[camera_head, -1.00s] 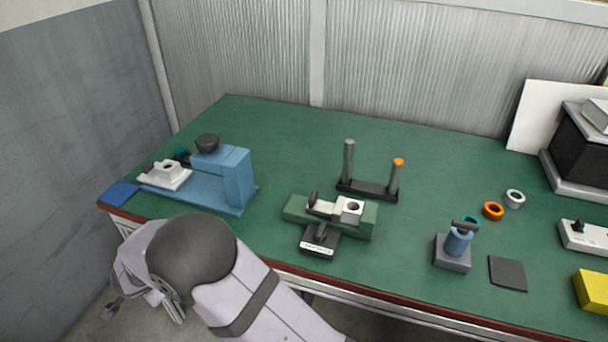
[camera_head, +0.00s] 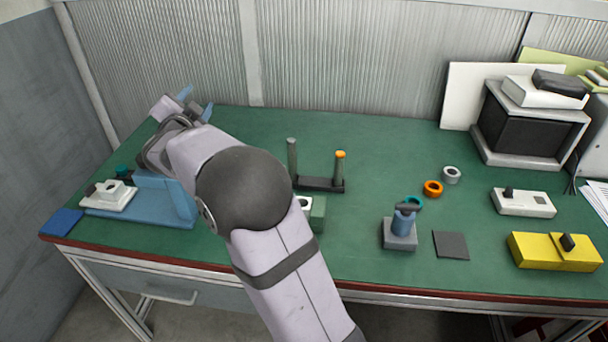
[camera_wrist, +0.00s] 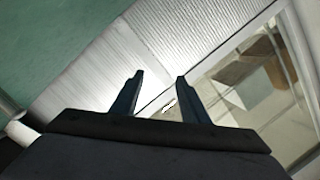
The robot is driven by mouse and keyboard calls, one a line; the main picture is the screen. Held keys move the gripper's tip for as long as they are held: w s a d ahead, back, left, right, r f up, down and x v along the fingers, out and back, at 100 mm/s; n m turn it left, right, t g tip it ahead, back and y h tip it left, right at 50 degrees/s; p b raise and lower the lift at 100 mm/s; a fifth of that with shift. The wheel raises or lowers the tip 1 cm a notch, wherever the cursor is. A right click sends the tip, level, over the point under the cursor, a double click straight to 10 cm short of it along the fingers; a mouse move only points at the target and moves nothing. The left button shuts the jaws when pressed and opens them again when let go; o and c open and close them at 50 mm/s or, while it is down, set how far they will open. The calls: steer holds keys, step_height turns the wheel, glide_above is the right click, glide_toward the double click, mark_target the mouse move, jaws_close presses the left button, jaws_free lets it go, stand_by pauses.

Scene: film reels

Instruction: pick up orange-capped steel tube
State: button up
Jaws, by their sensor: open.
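The orange-capped steel tube (camera_head: 340,166) stands upright at the right end of a black holder (camera_head: 319,186) on the green bench. A plain grey steel tube (camera_head: 292,162) stands at the holder's left end. My gripper (camera_head: 197,101) is raised over the back left of the bench, well left of both tubes. In the wrist view its two fingers (camera_wrist: 154,88) are apart with nothing between them. That view faces the wall and a window, and the orange cap does not show in it.
My arm partly hides a green fixture (camera_head: 318,214) in front of the holder. A blue-grey hand tool (camera_head: 401,230) and orange ring (camera_head: 433,188) lie to the right. Bench behind the tubes is clear.

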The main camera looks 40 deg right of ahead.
steer(key=s+d+f+n+h+b, duration=0.1)
steer(key=s+d, duration=0.2)
steer(key=d, duration=0.4)
steer(key=s+d+h+b, duration=0.1)
steer(key=s+d+h, duration=0.15)
steer(key=d, duration=0.35)
steer(key=n+t+b, duration=0.1)
steer(key=n+b, duration=0.2)
steer(key=n, duration=0.4)
glide_above(340, 159)
steer(key=w, duration=0.4)
step_height(340, 159, down, 7)
steer(key=s+f+y, duration=0.1)
steer(key=s+f, duration=0.1)
steer(key=s+a+f+n+y+b, duration=0.1)
steer(key=s+f, duration=0.1)
steer(key=f, duration=0.1)
steer(key=s+f+y, duration=0.1)
steer(key=s+f, duration=0.1)
steer(key=shift+a+f+n+b, duration=0.15)
steer(key=shift+f+n+b, duration=0.05)
steer(key=shift+n+b, duration=0.15)
steer(key=x, duration=0.7)
steer(key=shift+d+f, duration=0.2)
steer(key=shift+w, duration=0.15)
jaws_close()
